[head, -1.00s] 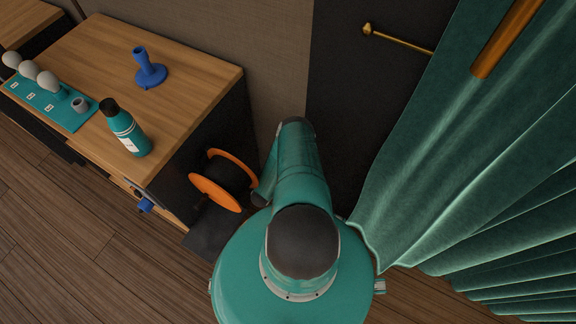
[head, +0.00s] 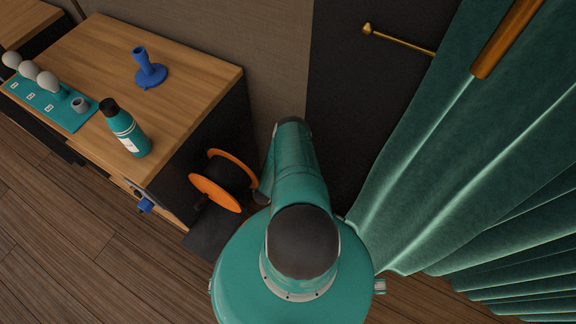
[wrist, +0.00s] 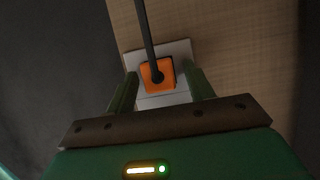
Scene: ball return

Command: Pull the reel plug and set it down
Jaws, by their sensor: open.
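The reel plug (wrist: 158,76) is an orange block with a black cable running up from it in the wrist view. It sits against a pale wall plate (wrist: 181,49). My gripper (wrist: 160,88) is open, with one dark green finger on each side of the plug. I cannot tell whether the fingers touch it. In the head view the cable reel (head: 215,192), with orange rims and a black core, stands beside the cabinet. My arm hides the plug in the head view.
A wooden-topped cabinet (head: 190,90) stands at the left. On it are a teal bottle (head: 126,130), a blue holder (head: 149,72) and a teal tray (head: 55,105) with pale bulbs. A green curtain (head: 470,170) hangs at the right. Bare wood floor (head: 60,210) lies at lower left.

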